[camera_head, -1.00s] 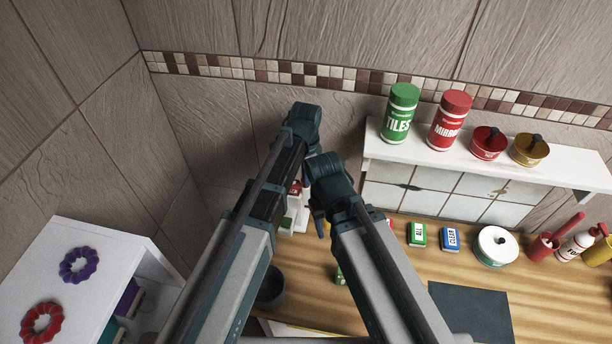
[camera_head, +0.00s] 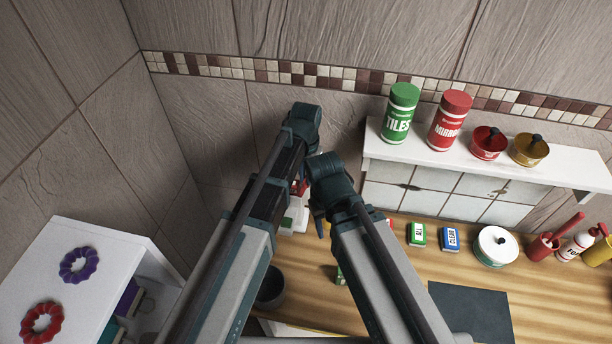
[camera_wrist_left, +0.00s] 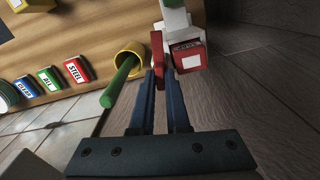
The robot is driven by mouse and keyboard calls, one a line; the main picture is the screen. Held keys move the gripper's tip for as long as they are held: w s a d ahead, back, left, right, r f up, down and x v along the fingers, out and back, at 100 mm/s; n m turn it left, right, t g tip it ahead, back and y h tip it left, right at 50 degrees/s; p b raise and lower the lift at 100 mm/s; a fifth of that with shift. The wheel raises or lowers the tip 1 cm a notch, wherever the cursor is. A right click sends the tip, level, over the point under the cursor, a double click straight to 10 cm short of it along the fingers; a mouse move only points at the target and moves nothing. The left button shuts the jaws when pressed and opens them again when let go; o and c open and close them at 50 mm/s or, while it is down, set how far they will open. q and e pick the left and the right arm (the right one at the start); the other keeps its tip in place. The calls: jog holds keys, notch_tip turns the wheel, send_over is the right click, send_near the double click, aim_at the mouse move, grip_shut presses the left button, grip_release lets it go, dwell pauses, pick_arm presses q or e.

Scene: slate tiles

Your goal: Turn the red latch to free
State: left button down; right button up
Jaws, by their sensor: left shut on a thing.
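The red latch (camera_wrist_left: 157,47) shows in the left wrist view as a narrow red piece beside a white stand (camera_wrist_left: 176,20). My left gripper (camera_wrist_left: 160,74) is shut on the latch, with its two dark blue fingers close together at its lower end. A red block with a pale label (camera_wrist_left: 189,58) sits on the stand, right of the fingers. In the head view the white stand (camera_head: 297,214) shows partly between my arms, with a bit of red above it. My arms hide most of the latch there. My right gripper cannot be made out.
A yellow cup with a green stick (camera_wrist_left: 122,84) stands close to the left of the fingers. Small boxes, green (camera_head: 417,234) and blue (camera_head: 450,238), and a white pot (camera_head: 496,246) stand further right. A shelf unit (camera_head: 70,235) is at the left.

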pick_arm(q)
jog(key=shift+n, duration=1)
jog(key=c, duration=0.9)
grip_release()
notch_tip(320, 180, up, 14)
jog(key=p, duration=1.3)
jog(key=shift+p, duration=0.4)
jog(key=shift+f, duration=0.15)
